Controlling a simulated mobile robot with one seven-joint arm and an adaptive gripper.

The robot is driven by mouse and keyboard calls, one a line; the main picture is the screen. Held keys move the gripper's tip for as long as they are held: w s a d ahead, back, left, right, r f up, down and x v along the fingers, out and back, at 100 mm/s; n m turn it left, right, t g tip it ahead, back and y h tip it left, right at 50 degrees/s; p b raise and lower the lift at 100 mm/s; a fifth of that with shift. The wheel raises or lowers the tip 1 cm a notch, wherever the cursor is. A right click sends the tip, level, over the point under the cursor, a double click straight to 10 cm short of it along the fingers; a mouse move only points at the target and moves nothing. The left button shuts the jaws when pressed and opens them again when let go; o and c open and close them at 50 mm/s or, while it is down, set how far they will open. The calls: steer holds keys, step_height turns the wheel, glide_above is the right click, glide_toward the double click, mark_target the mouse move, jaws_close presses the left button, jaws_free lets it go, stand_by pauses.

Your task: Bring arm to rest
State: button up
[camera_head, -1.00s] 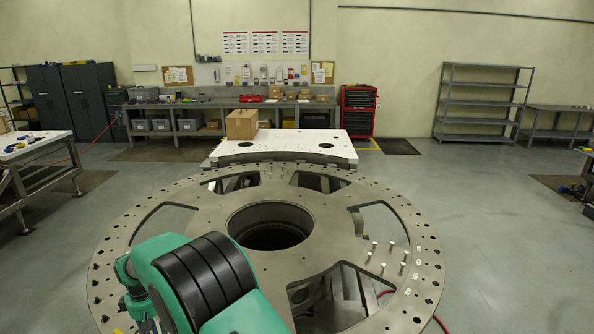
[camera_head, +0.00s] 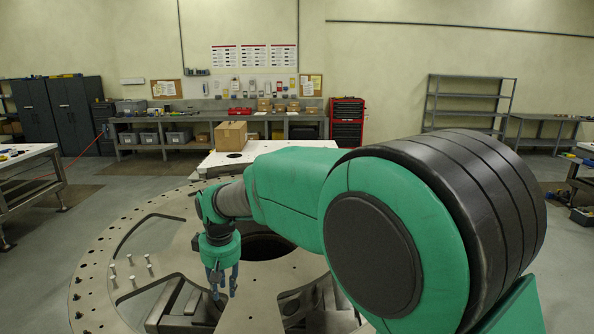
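My green and black arm stretches from the lower right across the middle of the picture. My gripper (camera_head: 221,290) hangs at its end on the left, pointing down over the round metal turret plate (camera_head: 110,250). Its two blue-grey fingers are apart and nothing shows between them. I cannot tell how far it is above the plate. The arm hides the plate's right part and some of its central hole (camera_head: 265,246).
Several pale pins (camera_head: 131,262) stand upright on the plate's left part, left of my gripper. A cardboard box (camera_head: 231,135) sits on a white table (camera_head: 215,166) behind the plate. A side table (camera_head: 30,160) stands at the left, with open floor between.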

steer(key=s+d+r+m+t+b, duration=0.15)
steer(key=s+d+r, duration=0.35)
steer(key=d, duration=0.8)
steer(key=s+d+r+m+t+b, duration=0.1)
steer(key=s+d+r+m+b, duration=0.15)
steer(key=s+d, duration=0.7)
steer(key=s+d+f+m+b, duration=0.2)
steer(key=s+d+m, duration=0.1)
steer(key=s+d, duration=0.6)
steer(key=s+d+f+m+t+h+b, duration=0.1)
steer(key=s+d+f+m+b, duration=0.1)
steer(key=s+d, duration=0.7)
steer(key=shift+s+d+f+m, duration=0.15)
steer(key=shift+d+f+m, duration=0.25)
steer(key=shift+f, duration=0.4)
steer(key=shift+t, duration=0.25)
